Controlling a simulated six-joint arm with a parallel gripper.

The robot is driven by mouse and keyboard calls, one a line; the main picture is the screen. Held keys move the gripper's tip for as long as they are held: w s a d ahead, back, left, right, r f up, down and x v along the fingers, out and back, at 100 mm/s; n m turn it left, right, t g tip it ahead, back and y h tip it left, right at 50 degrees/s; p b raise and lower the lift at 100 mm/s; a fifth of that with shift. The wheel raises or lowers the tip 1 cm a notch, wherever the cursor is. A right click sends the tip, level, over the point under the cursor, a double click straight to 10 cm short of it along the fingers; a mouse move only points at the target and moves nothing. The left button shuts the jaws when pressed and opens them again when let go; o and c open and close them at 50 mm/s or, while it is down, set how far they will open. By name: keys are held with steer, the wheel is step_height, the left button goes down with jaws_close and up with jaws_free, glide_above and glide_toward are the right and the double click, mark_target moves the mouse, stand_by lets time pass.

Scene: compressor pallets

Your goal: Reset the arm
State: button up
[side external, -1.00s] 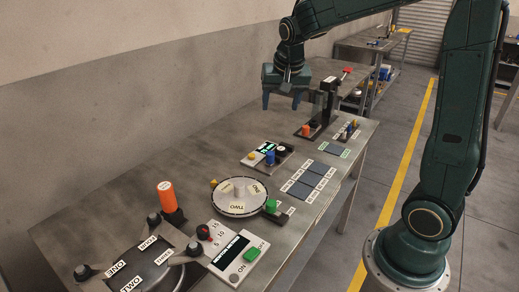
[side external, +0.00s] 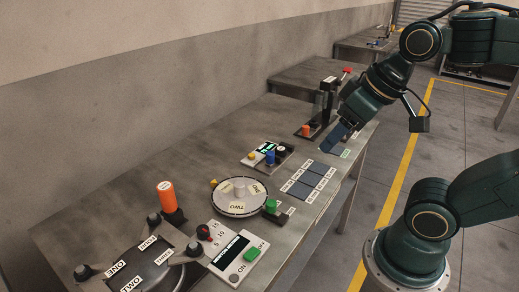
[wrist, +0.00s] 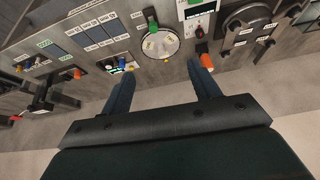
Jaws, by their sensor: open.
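My gripper (side external: 336,138) hangs over the far right part of the grey workbench (side external: 225,135) in the side view, tilted down and to the left. In the wrist view my gripper (wrist: 160,70) shows two fingers spread apart with nothing between them. From the side its fingers overlap each other and partly hide the far end of the bench, including the small labelled station there. The height of the fingertips above the bench is hard to tell.
The bench holds a round dial plate (side external: 222,198), a control panel (side external: 240,256) with a green button, an orange cylinder (side external: 167,195), a small display unit (side external: 266,155), blue labelled pads (side external: 310,180) and a dark press-like stand (side external: 326,100). A wall runs along the left.

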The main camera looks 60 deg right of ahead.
steer(key=shift+s+a+f+n, duration=0.25)
steer(key=shift+s+n, duration=0.05)
steer(key=shift+s, duration=0.35)
